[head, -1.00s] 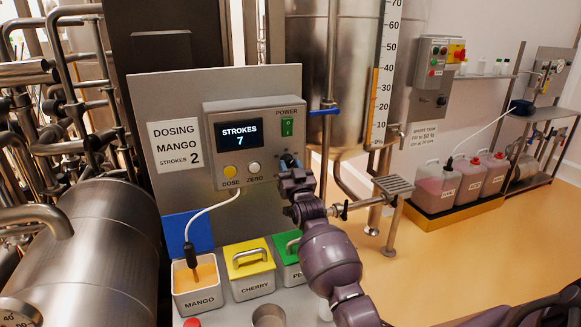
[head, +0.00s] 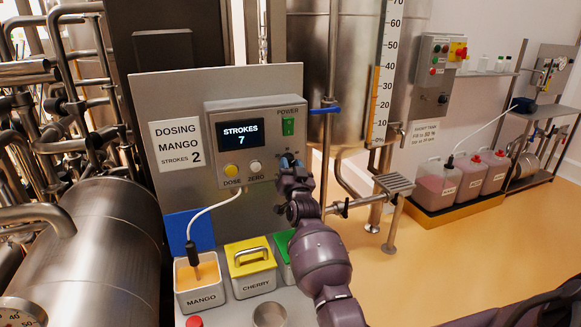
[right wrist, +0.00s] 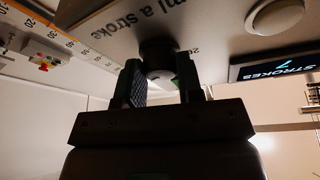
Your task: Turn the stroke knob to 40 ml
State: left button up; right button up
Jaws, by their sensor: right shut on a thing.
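The dosing box (head: 213,150) on the grey panel has a display (head: 240,138) reading STROKES 7. The stroke knob (right wrist: 158,52) is a dark round knob on the box face, under the printed words "ml a stroke" in the right wrist view. My right gripper (head: 288,164) reaches up to the box's lower right corner and is shut on this knob; its fingers (right wrist: 161,82) stand on both sides of it. In the head view the gripper hides most of the knob, and I cannot read its setting. My left gripper is not in view.
DOSE (head: 231,170) and ZERO (head: 255,167) buttons sit left of the knob, the green power switch (head: 288,126) above. Below stand mango (head: 202,298), cherry (head: 255,284) and a partly hidden green-lidded tub (head: 283,244). A steel pipe (head: 345,206) runs close to my right wrist.

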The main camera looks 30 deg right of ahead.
jog(key=o, duration=0.9)
jog(key=b+v, duration=0.1)
jog(key=v, duration=1)
jog(key=shift+w+f, duration=0.1)
jog(key=shift+w, duration=0.05)
